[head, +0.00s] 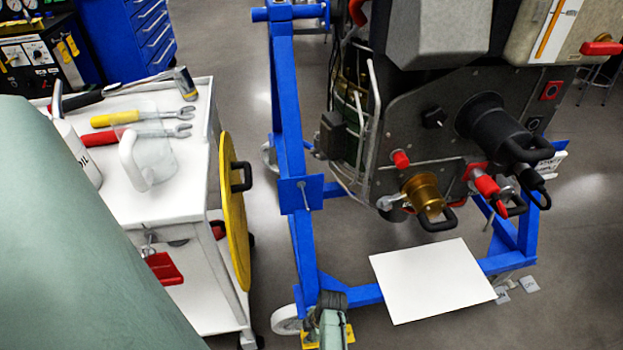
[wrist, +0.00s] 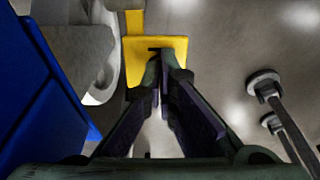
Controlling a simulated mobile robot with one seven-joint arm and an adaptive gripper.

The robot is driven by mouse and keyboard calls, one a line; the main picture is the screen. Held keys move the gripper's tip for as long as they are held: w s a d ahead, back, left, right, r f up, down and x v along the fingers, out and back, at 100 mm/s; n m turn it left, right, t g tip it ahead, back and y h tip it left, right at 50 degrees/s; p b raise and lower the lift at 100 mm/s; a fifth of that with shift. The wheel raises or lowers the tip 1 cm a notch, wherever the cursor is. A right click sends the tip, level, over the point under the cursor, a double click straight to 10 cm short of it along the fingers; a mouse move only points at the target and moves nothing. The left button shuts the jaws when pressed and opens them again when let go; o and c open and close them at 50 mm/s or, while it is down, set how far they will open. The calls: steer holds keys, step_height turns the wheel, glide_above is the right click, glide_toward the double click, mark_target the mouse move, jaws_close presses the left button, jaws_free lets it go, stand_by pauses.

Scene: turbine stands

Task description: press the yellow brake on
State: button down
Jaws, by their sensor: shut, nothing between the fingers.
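The yellow brake (head: 308,341) shows at the bottom edge of the head view, at the foot of the blue stand, beside a white caster wheel (head: 287,319). In the wrist view it is a flat yellow pedal (wrist: 178,43) with a narrow yellow arm leading up beside the wheel (wrist: 104,78). In the head view my gripper (head: 331,318) hides part of the brake.
The blue stand (head: 288,120) carries the turbine (head: 420,150). A white tool cart (head: 185,203) with a yellow disc (head: 233,210) on its side stands at left. A white sheet (head: 432,281) lies right of my gripper. Bare floor lies between cart and stand.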

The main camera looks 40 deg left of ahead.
steer(key=shift+s, duration=0.1)
steer(key=shift+s+a+f+t+h+p, duration=0.25)
steer(key=shift+s+f+t+h+p, duration=0.15)
steer(key=shift+t+h, duration=0.3)
steer(key=shift+s+a+f+t+h, duration=0.15)
steer(key=shift+f+t+h, duration=0.15)
steer(key=shift+f+t, duration=0.2)
steer(key=shift+s+a+f+t+h, duration=0.1)
steer(key=shift+a+f+t+h, duration=0.05)
steer(key=shift+f+t+h, duration=0.3)
steer(key=shift+f, duration=0.2)
steer(key=shift+s+r, duration=0.1)
steer(key=r+p, duration=0.4)
steer(key=p, duration=0.1)
steer(key=shift+s+a+r, duration=0.3)
step_height(320, 180, up, 9)
steer(key=s+a, duration=0.1)
steer(key=s, duration=0.1)
steer(key=shift+a, duration=0.15)
